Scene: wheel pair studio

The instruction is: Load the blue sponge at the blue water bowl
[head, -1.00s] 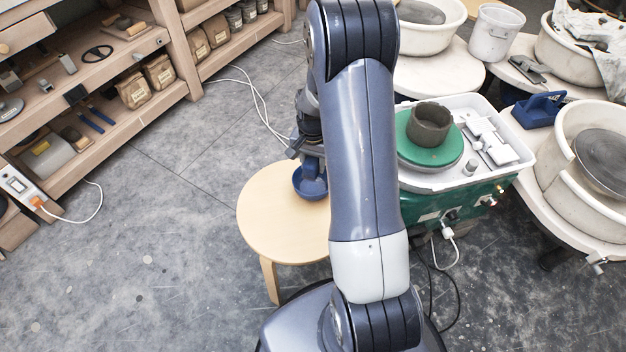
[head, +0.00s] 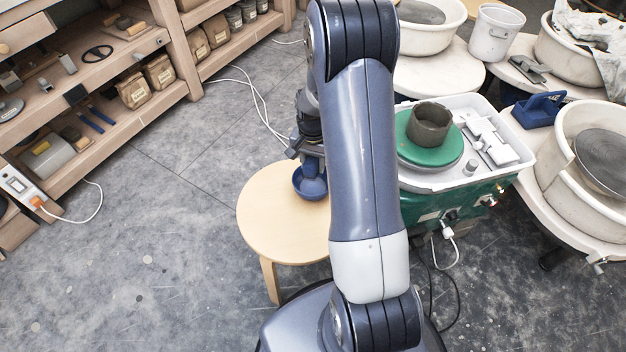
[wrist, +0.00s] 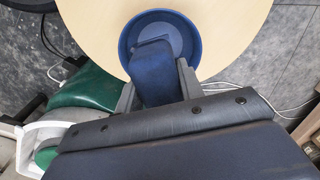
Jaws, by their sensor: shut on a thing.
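The blue water bowl (head: 311,184) stands on a round pale wooden stool, partly hidden by my arm in the head view. In the wrist view the bowl (wrist: 181,31) is a round blue dish with a lighter blue inside. My gripper (wrist: 157,76) is shut on the blue sponge (wrist: 155,68), a dark blue block between its fingers. The sponge's far end overlaps the bowl's inside in the wrist view. I cannot tell how deep it sits in the bowl. In the head view my gripper (head: 312,160) is directly above the bowl.
The round stool (head: 270,220) has bare top left of the bowl. A green-based pottery wheel (head: 430,155) with a grey clay cylinder (head: 430,124) stands to the right. Wooden shelves (head: 175,60) line the upper left. A white cable (head: 262,110) lies on the floor behind the stool.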

